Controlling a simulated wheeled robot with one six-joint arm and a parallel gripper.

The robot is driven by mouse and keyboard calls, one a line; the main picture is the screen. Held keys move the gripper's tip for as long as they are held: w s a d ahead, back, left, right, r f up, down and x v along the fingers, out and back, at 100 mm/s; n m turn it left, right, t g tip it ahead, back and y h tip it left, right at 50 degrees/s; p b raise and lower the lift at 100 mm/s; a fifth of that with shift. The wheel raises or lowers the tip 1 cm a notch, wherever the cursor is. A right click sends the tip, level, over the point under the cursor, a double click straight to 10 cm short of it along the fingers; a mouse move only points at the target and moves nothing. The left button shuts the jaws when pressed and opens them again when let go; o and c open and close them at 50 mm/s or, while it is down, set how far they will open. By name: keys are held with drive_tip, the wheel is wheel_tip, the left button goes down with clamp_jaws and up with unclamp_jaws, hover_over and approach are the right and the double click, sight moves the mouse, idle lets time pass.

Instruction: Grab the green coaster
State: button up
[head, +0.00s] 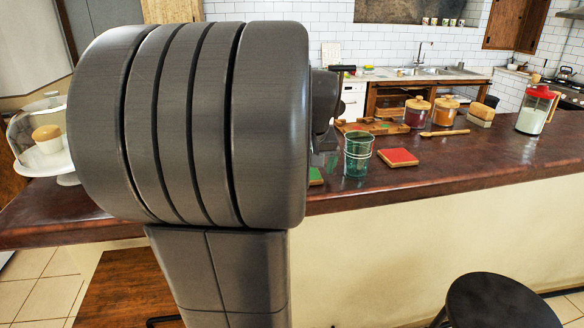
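A small part of the green coaster (315,176) shows on the brown counter, near the counter's front edge. The rest of it is hidden behind my large grey arm link. Part of my gripper (325,140) shows just right of that link, above and close to the green coaster. Its fingertips are mostly hidden, so I cannot tell whether it is open or touches anything. A red coaster (398,157) lies flat on the counter further right.
A green glass (358,152) stands between the coasters, close to my gripper. Jars (417,112), a wooden spoon (444,133) and a red-lidded blender jar (534,112) stand or lie further right. A cake dome (45,140) is at left. A black stool (496,302) stands in front.

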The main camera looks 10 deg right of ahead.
drive_tip(key=shift+w+f, duration=0.15)
drive_tip(key=shift+f, duration=0.35)
drive_tip(key=shift+c, duration=0.2)
drive_tip(key=c, duration=1)
drive_tip(key=shift+r, duration=0.15)
